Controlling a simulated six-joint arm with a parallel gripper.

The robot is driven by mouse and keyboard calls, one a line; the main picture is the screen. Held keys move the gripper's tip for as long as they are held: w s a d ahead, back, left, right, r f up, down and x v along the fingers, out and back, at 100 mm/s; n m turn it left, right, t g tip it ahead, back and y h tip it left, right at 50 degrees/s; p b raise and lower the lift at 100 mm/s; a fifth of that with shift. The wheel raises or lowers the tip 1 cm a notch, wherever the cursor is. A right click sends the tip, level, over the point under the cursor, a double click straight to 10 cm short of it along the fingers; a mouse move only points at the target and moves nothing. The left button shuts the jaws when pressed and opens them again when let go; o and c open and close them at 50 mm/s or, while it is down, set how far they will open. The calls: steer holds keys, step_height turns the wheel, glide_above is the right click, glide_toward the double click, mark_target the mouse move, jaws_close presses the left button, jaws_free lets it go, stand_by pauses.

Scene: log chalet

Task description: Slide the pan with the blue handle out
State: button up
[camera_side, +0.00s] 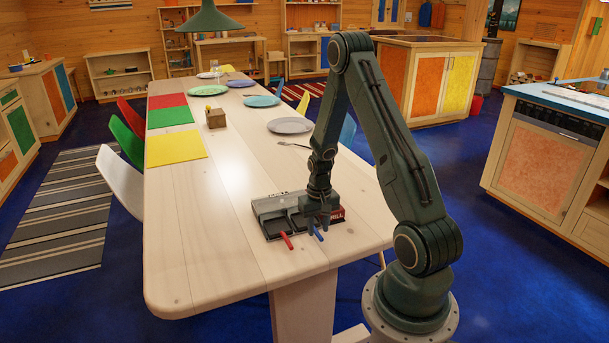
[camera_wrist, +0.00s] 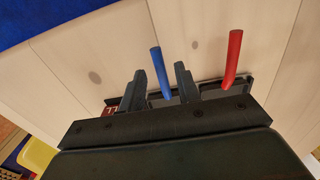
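The raclette grill (camera_side: 268,205) is a low dark and grey box with a red side, standing near the front end of the wooden table. The blue handle (camera_side: 318,233) and the red handle (camera_side: 287,241) stick out of its front. In the wrist view the blue handle (camera_wrist: 160,72) lies between the two fingers of my gripper (camera_wrist: 160,83), with a gap visible on each side. The red handle (camera_wrist: 232,60) is outside the fingers, to the right. My gripper (camera_side: 317,226) is open and low at the grill's front. The pan bodies are mostly hidden.
The table (camera_side: 215,255) is bare in front and to the left of the grill. A grey plate (camera_side: 290,125) and a fork lie behind it. A yellow mat (camera_side: 175,148), a small wooden box (camera_side: 216,118) and more plates are farther back.

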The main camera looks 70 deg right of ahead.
steer(key=shift+r, duration=1.7)
steer(key=shift+w+a+r, duration=0.15)
steer(key=shift+w+r, duration=0.05)
steer(key=shift+r, duration=0.25)
steer(key=w+a+r+n+t+h, duration=0.1)
steer(key=a+r+n, duration=0.1)
steer(key=a+r, duration=0.6)
steer(key=w+a+r+n+t, duration=0.15)
steer(key=a+r, duration=0.35)
steer(key=r, duration=0.5)
steer(key=s+a+r+n+t+y, duration=0.1)
steer(key=s+a+r+n+t, duration=0.2)
steer(key=s+a+r+n, duration=0.3)
steer(key=shift+s+a+r, duration=2.15)
steer(key=shift+s+a, duration=0.85)
steer(key=shift+a, duration=1.05)
